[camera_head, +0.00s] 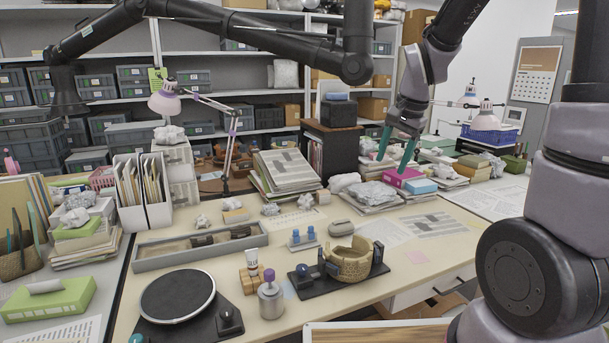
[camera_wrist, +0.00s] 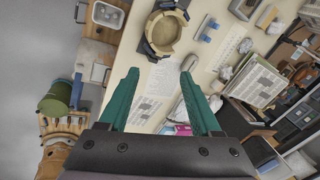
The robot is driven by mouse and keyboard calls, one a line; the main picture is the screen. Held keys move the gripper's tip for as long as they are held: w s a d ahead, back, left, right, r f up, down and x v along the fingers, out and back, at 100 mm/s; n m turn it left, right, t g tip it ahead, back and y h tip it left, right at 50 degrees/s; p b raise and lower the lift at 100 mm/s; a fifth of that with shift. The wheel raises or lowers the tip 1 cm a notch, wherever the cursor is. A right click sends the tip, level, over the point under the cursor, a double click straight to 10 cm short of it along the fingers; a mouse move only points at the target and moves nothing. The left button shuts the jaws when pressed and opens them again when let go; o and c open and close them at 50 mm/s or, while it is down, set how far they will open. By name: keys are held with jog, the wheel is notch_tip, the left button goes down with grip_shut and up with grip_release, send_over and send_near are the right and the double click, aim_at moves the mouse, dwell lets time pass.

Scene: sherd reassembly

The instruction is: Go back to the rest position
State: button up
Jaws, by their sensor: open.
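My gripper (camera_head: 397,150) is open and empty, raised in the air above the back right part of the desk. Its two green fingers also show in the wrist view (camera_wrist: 158,95), spread apart with nothing between them. The reassembled tan vessel (camera_head: 350,260) sits upright in a black clamp stand (camera_head: 322,282) near the front middle of the desk. In the wrist view the vessel (camera_wrist: 166,32) shows at the top, well beyond the fingertips. Its rim is uneven.
A turntable (camera_head: 177,295), a grey bottle (camera_head: 270,296) and a grey tray (camera_head: 200,245) stand on the left half of the desk (camera_head: 415,285). Paper stacks, a magenta box (camera_head: 403,177) and lamps line the back. A second dark arm (camera_head: 250,38) spans the upper left.

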jog(key=s+d+r+n+t, duration=0.3)
jog(key=s+r+n+t, duration=0.1)
jog(key=s+r, duration=0.9)
jog(key=s+n, duration=0.1)
jog(key=s, duration=0.2)
jog(key=shift+s+r+y, duration=0.3)
